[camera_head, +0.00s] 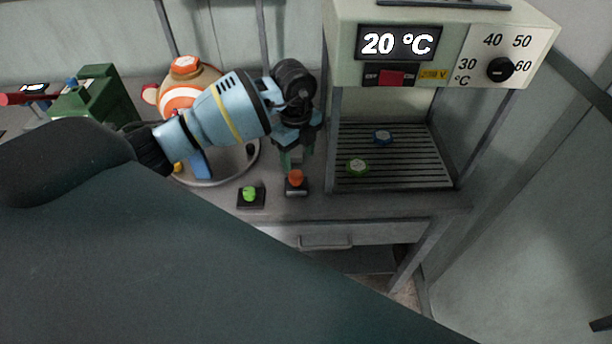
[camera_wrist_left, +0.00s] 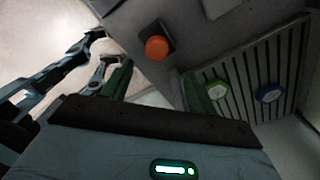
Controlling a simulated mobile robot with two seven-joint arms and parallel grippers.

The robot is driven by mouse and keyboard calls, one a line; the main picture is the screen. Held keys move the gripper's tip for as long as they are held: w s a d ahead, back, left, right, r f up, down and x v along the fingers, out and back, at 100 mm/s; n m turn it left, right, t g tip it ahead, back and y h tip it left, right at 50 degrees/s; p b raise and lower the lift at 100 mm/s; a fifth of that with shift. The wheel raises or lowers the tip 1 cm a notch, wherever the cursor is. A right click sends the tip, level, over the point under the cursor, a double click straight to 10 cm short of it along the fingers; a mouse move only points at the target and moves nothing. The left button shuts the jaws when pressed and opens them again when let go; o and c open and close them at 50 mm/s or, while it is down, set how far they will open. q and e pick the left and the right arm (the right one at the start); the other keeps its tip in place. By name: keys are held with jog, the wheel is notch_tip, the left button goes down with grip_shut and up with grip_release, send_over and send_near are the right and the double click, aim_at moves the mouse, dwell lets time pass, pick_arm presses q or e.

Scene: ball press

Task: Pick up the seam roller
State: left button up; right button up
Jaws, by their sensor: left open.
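I cannot make out a seam roller for certain in either view. My left gripper (camera_head: 294,160) is open and empty, pointing down just behind an orange ball (camera_head: 296,178) on a small dark block. In the left wrist view the green fingertips of this gripper (camera_wrist_left: 158,88) stand apart, and the orange ball (camera_wrist_left: 157,48) lies beyond the gap between them. A red rod-like thing (camera_head: 12,99) shows at the far left edge of the head view, partly cut off. My right gripper is not in view.
A green ball (camera_head: 249,193) on a dark block stands left of the orange one. A round orange-white vessel (camera_head: 186,66) and green device (camera_head: 95,100) stand left.

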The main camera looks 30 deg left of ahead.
aim_at(296, 175)
pick_arm(q)
jog(key=shift+w+a, duration=0.35)
jog(key=shift+w, duration=0.1)
jog(key=shift+s, duration=0.1)
jog(key=shift+s+r, duration=0.1)
jog(key=shift+s, duration=0.25)
notch_tip(296, 175, down, 2)
jog(key=shift+s+f, duration=0.1)
jog(key=shift+f, duration=0.2)
jog(key=shift+d+f, duration=0.1)
jog(key=shift+f, duration=0.2)
notch_tip(296, 175, down, 4)
jog(key=shift+s+f, duration=0.15)
jog(key=shift+f, duration=0.05)
